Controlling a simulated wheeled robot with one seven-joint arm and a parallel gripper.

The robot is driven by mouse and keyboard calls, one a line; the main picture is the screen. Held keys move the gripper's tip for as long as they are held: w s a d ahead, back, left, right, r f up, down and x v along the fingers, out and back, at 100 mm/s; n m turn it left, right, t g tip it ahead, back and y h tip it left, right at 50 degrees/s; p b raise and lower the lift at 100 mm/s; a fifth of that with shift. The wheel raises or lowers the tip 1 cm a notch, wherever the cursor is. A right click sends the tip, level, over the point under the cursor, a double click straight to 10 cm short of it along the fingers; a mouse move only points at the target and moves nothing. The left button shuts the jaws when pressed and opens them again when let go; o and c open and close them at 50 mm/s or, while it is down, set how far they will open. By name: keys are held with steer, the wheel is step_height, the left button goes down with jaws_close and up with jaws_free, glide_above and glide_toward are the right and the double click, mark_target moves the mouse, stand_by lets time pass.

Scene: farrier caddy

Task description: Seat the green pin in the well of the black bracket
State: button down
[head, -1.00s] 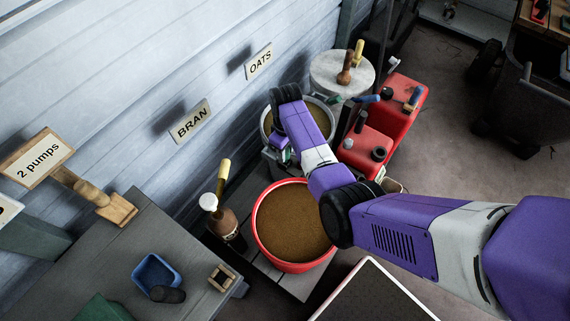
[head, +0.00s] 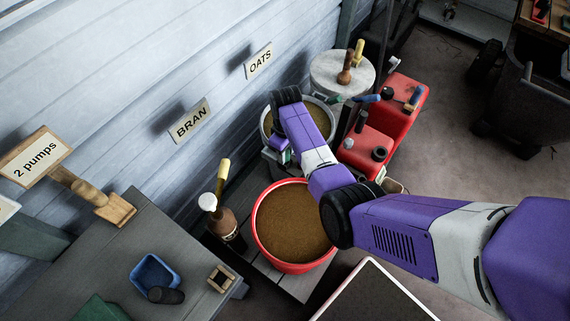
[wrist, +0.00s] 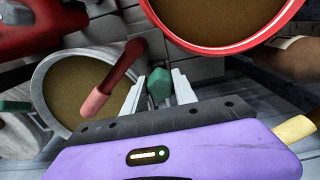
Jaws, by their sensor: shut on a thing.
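In the wrist view the green pin (wrist: 158,84) sits between the two pale fingers of my gripper (wrist: 158,92), which is shut on it. Only its faceted green end shows clearly. The gripper is between the grey bucket and the red tub. In the head view my own arm hides the pin and most of the gripper. I cannot make out the black bracket or its well for certain in either view.
The red tub (head: 258,240) of brown feed and the grey bucket (wrist: 46,100) flank the gripper. A dark red rod with a pink end (wrist: 97,102) is close by the left finger. A red container (head: 408,92) stands beyond. A bottle (head: 225,222) stands by the bench (head: 75,240).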

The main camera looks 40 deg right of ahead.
steer(key=shift+f+b, duration=0.3)
steer(key=shift+f, duration=0.15)
stand_by(0.4)
steer(key=c, duration=0.9)
jaws_free()
steer(key=shift+r, duration=0.1)
step_height(320, 180, up, 8)
steer(key=shift+f+p, duration=0.2)
steer(key=shift+p, duration=0.45)
step_height(320, 180, up, 5)
steer(key=p, duration=0.5)
steer(key=shift+f, duration=0.2)
